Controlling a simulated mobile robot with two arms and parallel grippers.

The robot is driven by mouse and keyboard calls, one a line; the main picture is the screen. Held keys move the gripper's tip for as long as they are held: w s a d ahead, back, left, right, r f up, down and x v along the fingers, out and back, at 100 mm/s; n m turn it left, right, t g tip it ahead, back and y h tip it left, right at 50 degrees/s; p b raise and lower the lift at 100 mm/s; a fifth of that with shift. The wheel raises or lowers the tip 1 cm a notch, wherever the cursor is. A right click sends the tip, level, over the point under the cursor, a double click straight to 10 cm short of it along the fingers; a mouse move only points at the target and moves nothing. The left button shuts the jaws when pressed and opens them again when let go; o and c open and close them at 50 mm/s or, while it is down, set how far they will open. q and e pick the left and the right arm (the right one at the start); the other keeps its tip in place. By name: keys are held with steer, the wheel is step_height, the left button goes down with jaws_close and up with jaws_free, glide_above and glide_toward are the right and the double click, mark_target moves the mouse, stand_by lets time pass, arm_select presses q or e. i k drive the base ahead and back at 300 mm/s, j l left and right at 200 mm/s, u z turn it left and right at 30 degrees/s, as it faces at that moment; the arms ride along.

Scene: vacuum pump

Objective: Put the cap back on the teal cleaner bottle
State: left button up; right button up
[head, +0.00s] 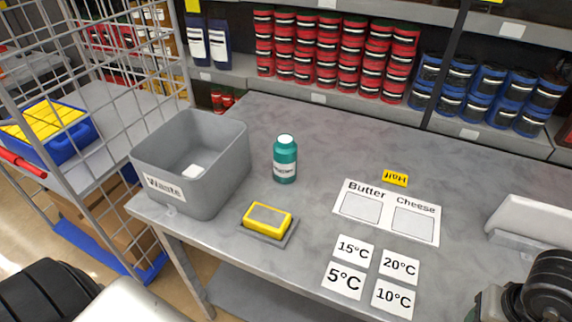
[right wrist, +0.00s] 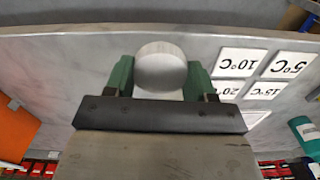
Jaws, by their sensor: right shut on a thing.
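The teal bottle (head: 285,163) stands upright on the grey table, right of the waste bin. Its top is white and round; I cannot tell from here whether that is a bare neck. Part of the bottle also shows at the right edge of the right wrist view (right wrist: 306,134). My right gripper (right wrist: 160,80) is shut on a white round cap (right wrist: 160,66), held between its green fingers over the table, apart from the bottle. The right gripper's fingers are out of the head view. My left gripper is not in view.
A grey waste bin (head: 233,163) holds a small white piece. A yellow sponge (head: 267,217) sits on a small grey base. Temperature cards (head: 344,281) and a Butter/Cheese sheet (head: 388,234) lie flat. A white tray (head: 530,224) is at the right. The table behind the bottle is clear.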

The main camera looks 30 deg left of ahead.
mark_target(285, 149)
steer(key=l+u, duration=0.2)
steer(key=u, duration=0.2)
steer(key=l+u, duration=0.15)
steer(key=u, duration=0.3)
steer(key=k+l+u, duration=0.1)
steer(key=u, duration=0.3)
steer(key=l, duration=0.1)
